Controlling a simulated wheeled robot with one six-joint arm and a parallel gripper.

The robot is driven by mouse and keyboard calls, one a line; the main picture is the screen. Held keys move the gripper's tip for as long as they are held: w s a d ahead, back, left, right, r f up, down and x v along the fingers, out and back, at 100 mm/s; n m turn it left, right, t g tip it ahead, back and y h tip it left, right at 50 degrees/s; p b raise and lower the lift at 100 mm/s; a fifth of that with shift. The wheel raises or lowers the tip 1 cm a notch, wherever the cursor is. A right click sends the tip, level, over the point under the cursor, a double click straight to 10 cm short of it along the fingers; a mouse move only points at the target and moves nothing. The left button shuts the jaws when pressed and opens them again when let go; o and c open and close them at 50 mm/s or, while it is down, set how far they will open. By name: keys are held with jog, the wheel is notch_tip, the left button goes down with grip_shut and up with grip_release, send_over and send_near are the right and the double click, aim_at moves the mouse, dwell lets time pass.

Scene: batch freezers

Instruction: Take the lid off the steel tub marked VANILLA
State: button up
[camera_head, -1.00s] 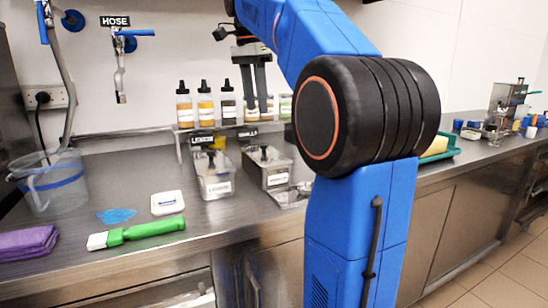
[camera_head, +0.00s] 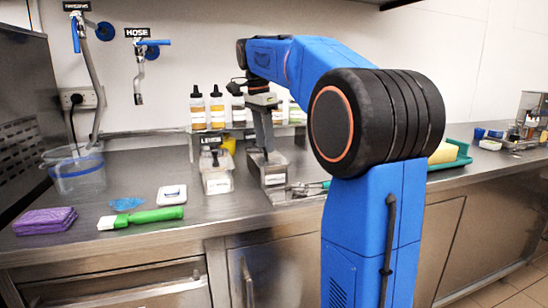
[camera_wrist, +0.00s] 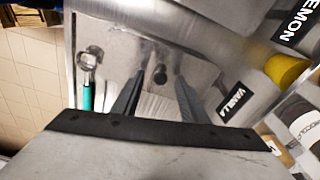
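The steel tub (camera_head: 274,179) by the VANILLA label is the right one of two tubs on the counter. Its lid (camera_wrist: 115,50) has a dark knob (camera_wrist: 160,75). The label VANILLA (camera_wrist: 233,103) is readable in the wrist view. My gripper (camera_head: 267,150) points down over this tub. In the wrist view my gripper (camera_wrist: 159,76) is open, with one finger on each side of the knob and gaps between. Whether the fingertips are level with the knob is hard to tell. The head view hides the knob behind the fingers.
The LEMON tub (camera_head: 217,181) stands close on the left. Bottles (camera_head: 217,108) line a shelf behind. A teal-handled tool (camera_wrist: 87,85) lies beside the vanilla tub.

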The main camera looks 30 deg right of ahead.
jog(key=shift+f, duration=0.3)
grip_shut()
jog(key=shift+r, duration=0.1)
